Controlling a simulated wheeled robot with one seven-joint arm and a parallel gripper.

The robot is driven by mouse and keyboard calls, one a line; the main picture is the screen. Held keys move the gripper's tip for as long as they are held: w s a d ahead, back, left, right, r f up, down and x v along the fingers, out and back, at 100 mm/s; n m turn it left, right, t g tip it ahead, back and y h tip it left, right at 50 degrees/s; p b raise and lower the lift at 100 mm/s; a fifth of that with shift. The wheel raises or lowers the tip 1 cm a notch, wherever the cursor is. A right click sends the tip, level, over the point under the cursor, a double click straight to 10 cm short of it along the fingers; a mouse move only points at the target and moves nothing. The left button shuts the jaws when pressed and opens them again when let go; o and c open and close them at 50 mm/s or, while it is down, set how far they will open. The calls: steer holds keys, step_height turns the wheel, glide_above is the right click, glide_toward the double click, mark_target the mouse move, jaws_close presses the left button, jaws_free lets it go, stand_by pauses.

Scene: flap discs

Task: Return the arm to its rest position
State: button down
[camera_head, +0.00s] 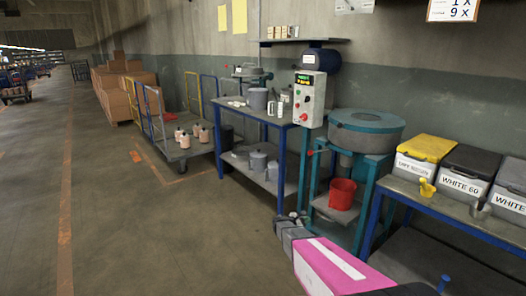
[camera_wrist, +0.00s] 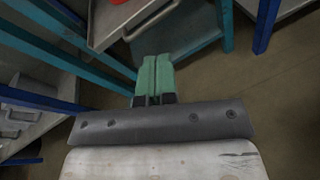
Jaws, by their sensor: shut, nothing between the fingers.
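My gripper (camera_head: 291,218) is in the lower middle of the head view, at the end of my pink arm. It is in front of the teal machine stand and appears clear of it. In the wrist view my gripper (camera_wrist: 156,66) shows its two green fingers together, with nothing between them. A teal frame and a metal tray with a handle (camera_wrist: 150,20) lie beyond the fingertips in that view.
The teal machine (camera_head: 366,130) holds a red bucket (camera_head: 342,193) on its lower shelf. A blue-legged bench (camera_head: 262,116) stands left of it. Lidded bins (camera_head: 424,148) sit on a bench at right. A cart (camera_head: 178,148) stands further back.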

steer(key=s+d+r+m+g+y, duration=0.1)
steer(key=s+r+m+g+y, duration=0.3)
steer(key=s+m, duration=0.5)
steer(key=s+a+r+m+g+y, duration=0.1)
steer(key=s+a+r+m+y, duration=0.2)
steer(key=s, duration=0.4)
steer(key=s+a+r+m+y, duration=0.3)
steer(key=s+r, duration=0.1)
steer(key=s, duration=0.3)
steer(key=s+a+r+m+g+y, duration=0.1)
steer(key=s+a+r+m+y, duration=0.2)
steer(key=s, duration=0.4)
steer(key=shift+s+a+r+m+g+y, duration=0.2)
steer(key=shift+m+g+y, duration=0.1)
steer(key=shift+m+y, duration=0.25)
